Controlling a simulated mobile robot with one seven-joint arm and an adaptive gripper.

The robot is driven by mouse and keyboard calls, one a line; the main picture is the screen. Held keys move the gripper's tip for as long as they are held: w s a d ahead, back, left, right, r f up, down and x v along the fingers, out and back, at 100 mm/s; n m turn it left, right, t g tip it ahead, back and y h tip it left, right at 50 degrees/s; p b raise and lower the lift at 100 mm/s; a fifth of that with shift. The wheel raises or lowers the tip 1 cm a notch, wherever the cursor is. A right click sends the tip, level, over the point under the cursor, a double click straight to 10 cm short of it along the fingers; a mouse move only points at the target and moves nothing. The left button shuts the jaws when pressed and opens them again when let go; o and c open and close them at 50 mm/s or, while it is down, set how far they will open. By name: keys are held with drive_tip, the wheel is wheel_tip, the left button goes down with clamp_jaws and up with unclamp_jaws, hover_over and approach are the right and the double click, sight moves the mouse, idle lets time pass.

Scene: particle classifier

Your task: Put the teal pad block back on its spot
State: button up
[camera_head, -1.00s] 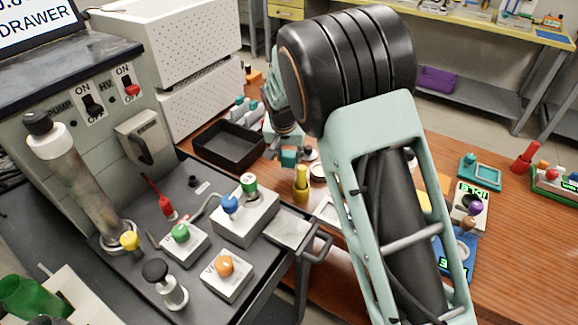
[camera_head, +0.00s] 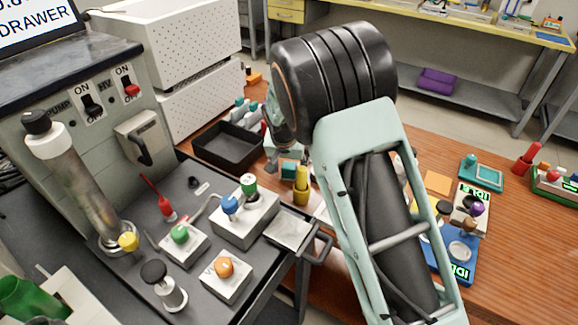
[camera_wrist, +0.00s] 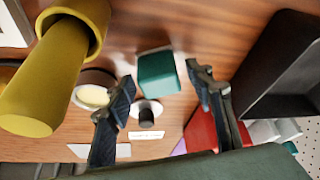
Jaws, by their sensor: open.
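A teal block (camera_wrist: 158,73) is on the brown wooden table in the wrist view, just beyond and between my open fingertips. In the head view a small teal block (camera_head: 289,169) shows beside the yellow cylinder. My gripper (camera_wrist: 160,88) is open and empty in the wrist view, one finger on each side of the block's line. In the head view my arm hides most of my gripper. A teal pad (camera_head: 482,173) lies at the right of the table in the head view. I cannot tell which place is the block's spot.
A yellow cylinder (camera_wrist: 50,75) stands close at left in the wrist view, and a black tray (camera_wrist: 285,65) is close at right. A round dish (camera_wrist: 92,92), a black knob (camera_wrist: 147,115) and a red item (camera_wrist: 203,130) lie near my fingers. Bare wood shows around the block.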

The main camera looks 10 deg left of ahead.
drive_tip(key=shift+r, duration=0.1)
drive_tip(key=shift+r, duration=0.3)
drive_tip(key=p+v, duration=0.1)
drive_tip(key=v, duration=1)
drive_tip(key=shift+s+r, duration=0.15)
drive_tip(key=shift+r, duration=0.1)
